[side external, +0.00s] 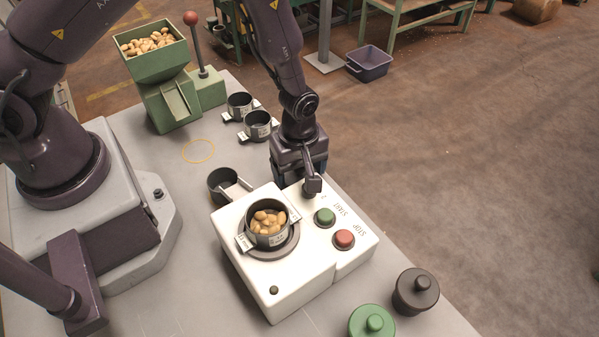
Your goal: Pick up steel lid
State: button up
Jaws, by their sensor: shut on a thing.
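My gripper (306,178) points down at the back edge of the white machine, beside the green START button. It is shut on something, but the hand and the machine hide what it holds. I cannot make out a bright steel lid. A dark grey lid (416,293) with a knob rests at the table's right front. A green lid (372,324) with a knob sits next to it, partly cut off by the picture's lower edge. My gripper is apart from both of these lids.
The white machine (250,280) carries a pot of nuts (268,239), a green button (325,217) and a red STOP button (344,239). Empty pots stand at its left (223,184) and behind (258,131). A green hopper (160,62) holds nuts.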

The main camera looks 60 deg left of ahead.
notch_tip(320, 180, up, 9)
jog(key=shift+f, duration=0.1)
jog(key=s+d+r+m, duration=0.2)
jog(key=s+d+r, duration=0.1)
jog(key=d+r, duration=0.25)
jog(key=s+d+r+m, duration=0.1)
jog(key=s+d+r, duration=0.3)
jog(key=d, duration=0.2)
jog(key=shift+s+r+n, duration=0.9)
jog(key=shift+s+n, duration=0.6)
jog(key=shift+s, duration=1.8)
jog(key=shift+d+f, duration=0.15)
jog(key=shift+f, duration=2.5)
jog(key=shift+f, duration=0.5)
